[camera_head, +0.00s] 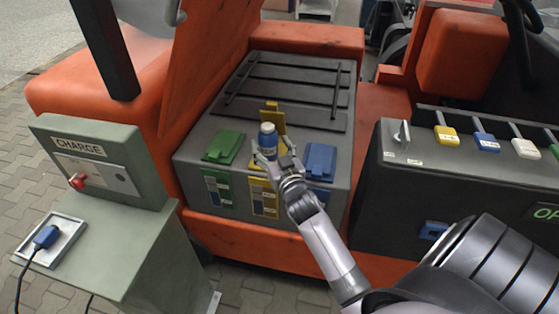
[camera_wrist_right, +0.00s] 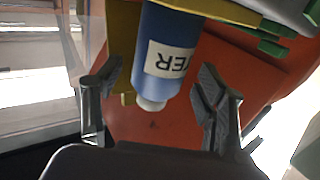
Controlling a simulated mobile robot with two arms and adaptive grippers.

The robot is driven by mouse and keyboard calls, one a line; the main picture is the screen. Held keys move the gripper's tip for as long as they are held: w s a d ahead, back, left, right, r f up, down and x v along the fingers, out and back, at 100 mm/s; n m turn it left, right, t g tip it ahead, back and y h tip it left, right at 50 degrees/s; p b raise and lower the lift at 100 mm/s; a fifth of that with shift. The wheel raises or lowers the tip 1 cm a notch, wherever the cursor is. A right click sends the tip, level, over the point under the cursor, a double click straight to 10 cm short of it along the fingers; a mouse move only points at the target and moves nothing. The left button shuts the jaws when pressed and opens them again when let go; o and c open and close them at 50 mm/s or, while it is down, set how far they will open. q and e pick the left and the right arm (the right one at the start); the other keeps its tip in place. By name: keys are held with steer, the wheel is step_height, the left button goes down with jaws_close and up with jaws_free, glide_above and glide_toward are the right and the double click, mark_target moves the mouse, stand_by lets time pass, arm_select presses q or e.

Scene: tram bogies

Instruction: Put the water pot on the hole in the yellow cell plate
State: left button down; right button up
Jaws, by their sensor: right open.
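The water pot (camera_head: 268,140) is a small blue bottle with a pale cap and a white label. In the head view it stands upright at the yellow cell plate (camera_head: 259,163), in front of a raised yellow flap (camera_head: 272,117). The hole is hidden under or behind the pot. My right gripper (camera_head: 276,157) is open close to the pot. In the right wrist view the pot (camera_wrist_right: 168,58) lies between the spread fingers of the right gripper (camera_wrist_right: 156,95), with gaps on both sides. I cannot tell if the pot is fully seated. My left gripper is not in view.
A green lid (camera_head: 224,147) is left of the yellow plate and a blue lid (camera_head: 320,160) is right of it. A green charge box (camera_head: 100,165) stands at the left. A dark console (camera_head: 455,165) with coloured switches stands at the right.

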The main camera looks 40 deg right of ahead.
steer(key=v, duration=0.9)
steer(key=a+f+n+g+y, duration=0.35)
steer(key=a+f, duration=0.65)
steer(key=f, duration=0.5)
steer(key=s+a+f+g+y, duration=0.1)
steer(key=s+f+g, duration=0.15)
steer(key=f, duration=0.55)
steer(key=s+a+f+g+y, duration=0.1)
steer(key=s+a+f, duration=0.15)
steer(key=f, duration=0.55)
steer(key=s+f+n+g, duration=0.2)
steer(key=s+f+g, duration=0.3)
steer(key=s+f, duration=1.35)
steer(key=s+d+f+g, duration=0.1)
steer(key=s+f+g, duration=0.1)
steer(key=s, duration=0.7)
steer(key=s+d+f+g, duration=0.1)
steer(key=s+f, duration=0.3)
steer(key=s, duration=0.4)
steer(key=shift+s+d+g, duration=0.35)
steer(key=shift+s+g, duration=0.05)
steer(key=shift+g, duration=0.3)
steer(key=shift+r+h, duration=0.1)
steer(key=shift+h, duration=0.15)
steer(key=shift+r+p, duration=0.5)
steer(key=shift+r, duration=0.25)
